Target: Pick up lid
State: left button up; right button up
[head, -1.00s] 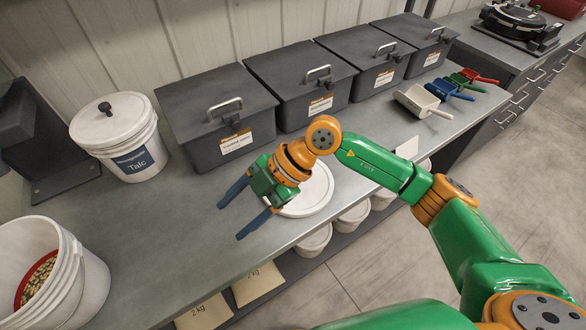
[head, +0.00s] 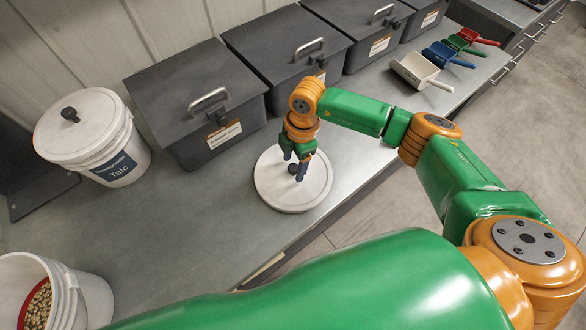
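The lid (head: 275,192) is a round white disc with a small dark knob (head: 292,169). It lies flat on the grey worktop, near its front edge, in front of the dark bins. My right gripper (head: 295,168) points down over the lid, its blue fingers apart on either side of the knob. The fingers partly hide the knob, and I cannot tell whether they touch it. My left gripper is not in view.
A closed white talc bucket (head: 90,138) stands at the left, and an open bucket of seeds (head: 85,297) at the lower left. Dark lidded bins (head: 195,105) line the wall. Several scoops (head: 414,70) lie at the right. The worktop left of the lid is clear.

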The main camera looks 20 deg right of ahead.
jog(key=shift+s+r, duration=0.2)
jog(key=shift+s, duration=0.1)
grip_shut()
jog(key=shift+w, duration=0.2)
